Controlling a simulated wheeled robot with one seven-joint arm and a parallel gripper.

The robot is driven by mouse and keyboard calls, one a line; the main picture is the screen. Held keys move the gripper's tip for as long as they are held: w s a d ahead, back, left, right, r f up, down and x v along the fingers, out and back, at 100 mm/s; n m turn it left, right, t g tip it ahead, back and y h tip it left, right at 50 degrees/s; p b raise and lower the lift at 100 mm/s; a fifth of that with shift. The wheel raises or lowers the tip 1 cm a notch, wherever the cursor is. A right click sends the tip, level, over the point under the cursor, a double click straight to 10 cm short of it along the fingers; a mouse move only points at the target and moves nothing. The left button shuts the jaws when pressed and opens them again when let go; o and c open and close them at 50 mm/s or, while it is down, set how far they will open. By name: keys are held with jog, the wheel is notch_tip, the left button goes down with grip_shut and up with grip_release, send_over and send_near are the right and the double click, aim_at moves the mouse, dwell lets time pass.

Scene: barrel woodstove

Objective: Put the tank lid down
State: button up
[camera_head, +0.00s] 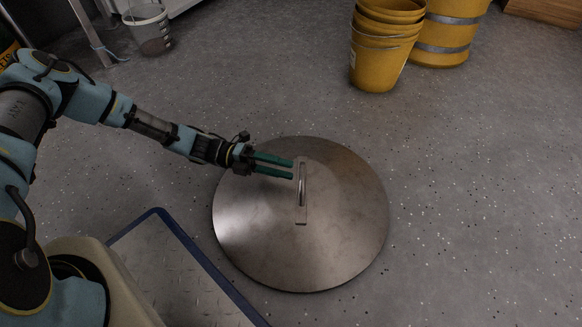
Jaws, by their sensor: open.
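The tank lid (340,235) is a round, brushed metal disc with a shallow cone shape. It lies flat on the grey floor, or very close to it, in the middle of the view. A metal bar handle (302,188) stands on a plate at its centre. My gripper (292,168) reaches in from the left, above the lid's upper left part. Its two green fingers are open and empty, and their tips end just left of the handle's far end. I cannot tell whether a fingertip touches the handle.
A metal tread plate with a blue edge (190,250) lies at the lower left, near the lid. Stacked yellow buckets (378,60) and a yellow barrel (445,35) stand at the back right. A white bucket (150,28) is at the back left. The floor at right is clear.

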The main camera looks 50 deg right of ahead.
jog(key=p+v, duration=0.2)
jog(key=v, duration=0.7)
jog(key=shift+w+a, duration=0.1)
jog(key=shift+w, duration=0.05)
jog(key=shift+r, duration=0.1)
jog(key=shift+w+a+r, duration=0.2)
jog(key=shift+w, duration=0.05)
jog(key=w+a+r+m+t+y, duration=0.3)
jog(key=w+a+r+m+t, duration=0.3)
jog(key=a, duration=0.3)
jog(key=w+a+r+m+t+y, duration=0.3)
jog(key=w+a+r+m, duration=0.3)
jog(key=a+m, duration=0.25)
jog(key=a+r+m+t+y, duration=0.1)
jog(key=a+r+m+t, duration=0.7)
jog(key=a+r, duration=0.7)
jog(key=a+m, duration=0.1)
jog(key=a, duration=0.2)
jog(key=shift+s+r+m+t+y, duration=0.3)
jog(key=shift+m+t, duration=0.05)
jog(key=shift+t, duration=0.05)
notch_tip(320, 180, up, 51)
jog(key=p, duration=5.1)
jog(key=shift+r+p, duration=0.25)
jog(key=shift+p, duration=0.1)
